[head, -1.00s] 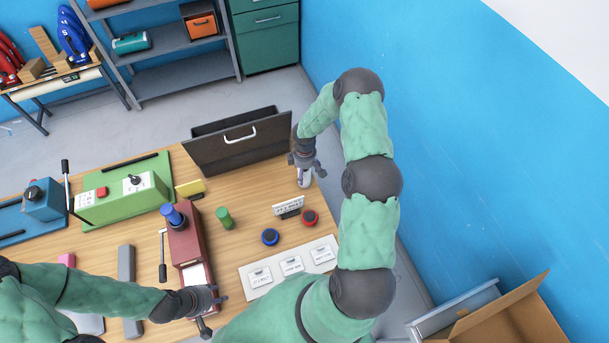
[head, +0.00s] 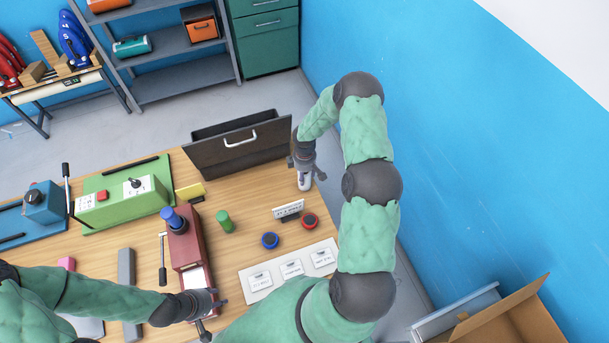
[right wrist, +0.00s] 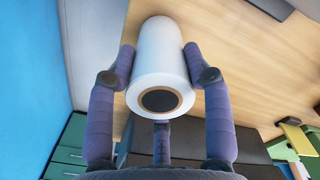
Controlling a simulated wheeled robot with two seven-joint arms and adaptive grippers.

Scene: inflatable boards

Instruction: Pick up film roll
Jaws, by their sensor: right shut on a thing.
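The film roll (right wrist: 160,75) is a white cylinder with a brown core ring and a dark hole in its near end. In the right wrist view my right gripper (right wrist: 158,70) has purple fingers pressed against both sides of the roll, with a third finger below it. In the head view the roll (head: 304,181) shows as a small white upright shape under my right gripper (head: 305,168), at the table's right side. I cannot tell whether it touches the table. My left gripper (head: 218,300) is beside the dark red machine (head: 187,245); its finger opening is unclear.
A dark box with a handle (head: 240,143) stands just left of my right gripper. A small sign (head: 288,209), blue (head: 270,240) and red (head: 309,221) discs, a green cylinder (head: 224,221) and a white label board (head: 262,281) lie nearer. The blue wall (head: 460,150) is to the right.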

